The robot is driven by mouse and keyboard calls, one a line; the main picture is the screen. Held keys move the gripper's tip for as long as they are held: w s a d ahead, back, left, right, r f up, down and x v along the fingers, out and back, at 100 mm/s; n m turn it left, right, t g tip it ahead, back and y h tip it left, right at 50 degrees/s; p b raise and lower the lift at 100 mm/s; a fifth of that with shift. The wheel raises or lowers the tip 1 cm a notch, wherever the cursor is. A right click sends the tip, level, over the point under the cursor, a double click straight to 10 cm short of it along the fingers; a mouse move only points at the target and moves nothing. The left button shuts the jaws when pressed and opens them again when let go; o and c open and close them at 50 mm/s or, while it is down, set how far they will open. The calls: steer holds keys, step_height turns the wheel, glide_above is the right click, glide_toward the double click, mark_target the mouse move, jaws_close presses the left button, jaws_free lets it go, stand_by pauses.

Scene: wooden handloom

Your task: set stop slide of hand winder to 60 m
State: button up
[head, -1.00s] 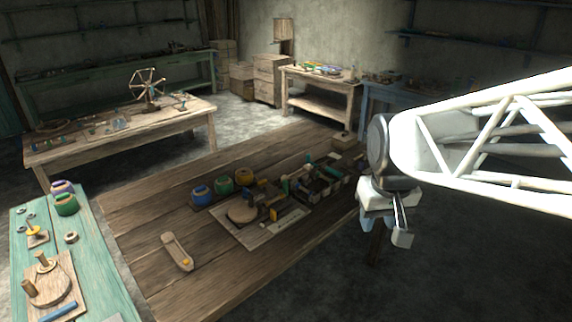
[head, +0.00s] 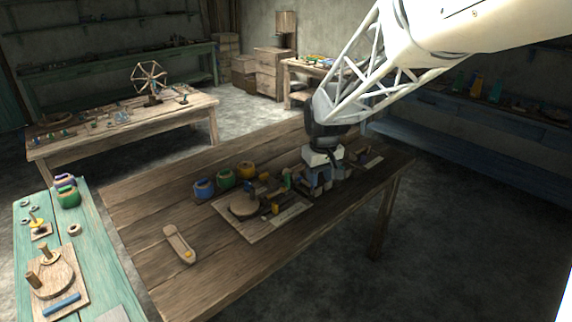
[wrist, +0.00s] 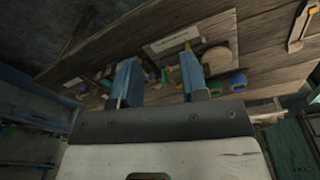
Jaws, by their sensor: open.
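A flat board on the brown table carries a round wooden disc (head: 245,205), a pale strip (head: 291,214) and small blue and yellow parts; it looks like the hand winder. A small yellow block (head: 275,209) sits between disc and strip and may be the stop slide. Marks on the strip are too small to read. My gripper (head: 322,182) is open and empty, over the clutter right of the board. In the wrist view the open fingers (wrist: 158,75) point at the table; the pale strip (wrist: 175,38) and disc (wrist: 215,58) show beyond them, the disc partly hidden.
Blue (head: 203,188), green (head: 225,178) and yellow (head: 247,170) spools stand behind the board. A wooden shuttle-like piece (head: 180,243) lies at the left. The table's front is clear. A teal bench (head: 100,268) stands at the left. My gripper hides part of the clutter.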

steer(key=w+a+f+n, duration=0.2)
steer(key=w+a+f, duration=0.4)
steer(key=w+f, duration=0.15)
steer(key=n+g, duration=0.1)
steer(key=n, duration=0.1)
glide_above(275, 203)
step_height(275, 203, down, 11)
steer(key=shift+r, duration=0.15)
steer(key=shift+f, duration=3.85)
steer(key=shift+c, duration=0.4)
jaws_close()
